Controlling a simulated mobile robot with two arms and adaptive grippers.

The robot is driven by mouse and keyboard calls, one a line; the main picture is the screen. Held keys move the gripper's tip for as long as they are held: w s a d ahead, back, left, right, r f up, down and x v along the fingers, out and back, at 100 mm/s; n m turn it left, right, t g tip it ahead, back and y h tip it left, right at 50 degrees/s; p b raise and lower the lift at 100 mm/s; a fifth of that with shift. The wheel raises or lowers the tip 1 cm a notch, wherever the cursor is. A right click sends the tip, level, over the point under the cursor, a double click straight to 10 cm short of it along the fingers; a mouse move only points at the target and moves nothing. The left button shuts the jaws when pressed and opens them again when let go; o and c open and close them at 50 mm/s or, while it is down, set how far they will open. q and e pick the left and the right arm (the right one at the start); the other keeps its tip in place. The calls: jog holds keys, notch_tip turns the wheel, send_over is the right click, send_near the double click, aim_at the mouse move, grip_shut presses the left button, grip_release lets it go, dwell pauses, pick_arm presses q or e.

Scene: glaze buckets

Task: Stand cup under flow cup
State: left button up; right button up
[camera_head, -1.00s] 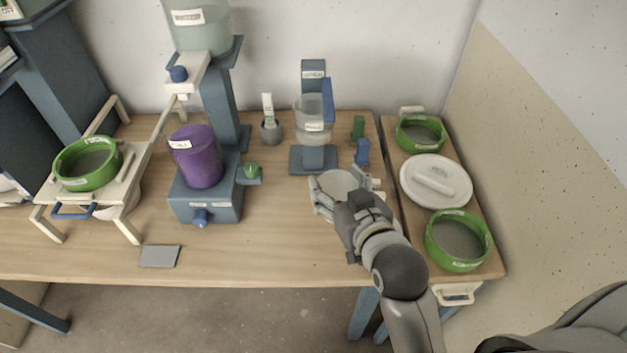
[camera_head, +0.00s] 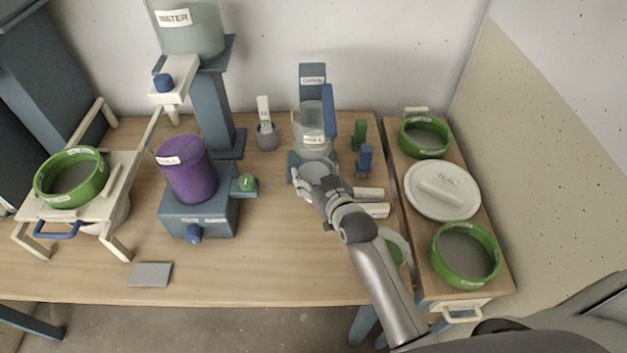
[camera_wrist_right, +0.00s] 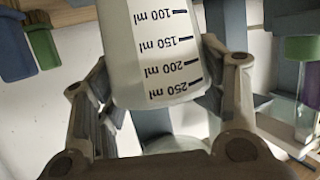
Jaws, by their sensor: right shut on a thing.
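In the head view a clear flow cup (camera_head: 313,130) hangs on a blue stand (camera_head: 312,76) at the back of the table. My right gripper (camera_head: 314,180) is at the front of this stand's base, low and just in front of the flow cup. It is shut on a pale cup (camera_head: 314,170), mostly hidden by the fingers. In the right wrist view this cup (camera_wrist_right: 158,55) shows ml marks between the two fingers. I cannot tell whether its bottom touches the base. My left gripper is not in view.
A purple bucket (camera_head: 187,170) stands on a blue block to the left. A small grey pot (camera_head: 267,136) is left of the stand; green (camera_head: 360,134) and blue (camera_head: 365,160) pieces are close on its right. The front left table is mostly clear.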

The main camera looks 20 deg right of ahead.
aim_at(311, 178)
jog(key=shift+w+d+f, duration=0.1)
jog(key=shift+w+f, duration=0.25)
jog(key=shift+f, duration=0.05)
jog(key=shift+w+f, duration=0.15)
jog(key=shift+f, duration=1.6)
jog(key=shift+f, duration=0.15)
jog(key=o, duration=0.9)
